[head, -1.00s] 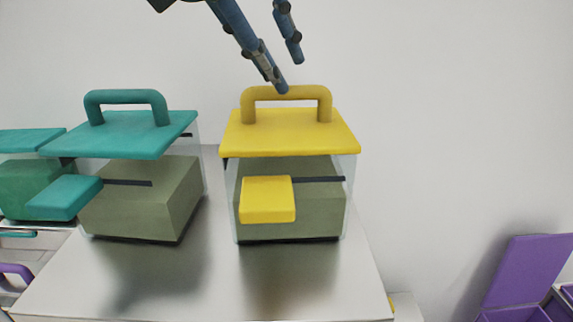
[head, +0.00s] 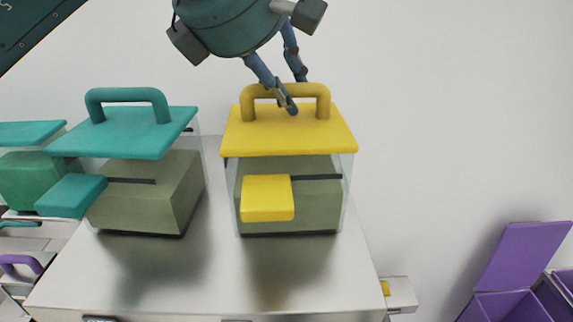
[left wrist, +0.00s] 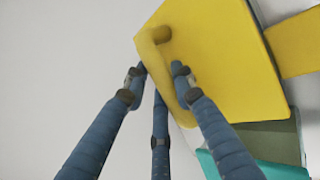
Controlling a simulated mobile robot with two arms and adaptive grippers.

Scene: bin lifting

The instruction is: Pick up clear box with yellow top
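The clear box with the yellow top (head: 288,140) stands upright on the light table, with a grey-green block inside it. Its yellow handle (head: 258,91) arches above the lid and also shows in the left wrist view (left wrist: 160,50). My left gripper (head: 295,92) comes from above at the handle. In the head view one finger is in front of the handle bar and another passes behind it. In the left wrist view the fingers (left wrist: 158,72) are spread, with the handle between them. Firm contact cannot be seen. My right gripper is not in view.
A clear box with a teal top (head: 125,135) stands close to the left on the same table (head: 200,290). A green-topped box (head: 30,133) is at the far left. Purple open bins (head: 520,260) are at the lower right. The table front is clear.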

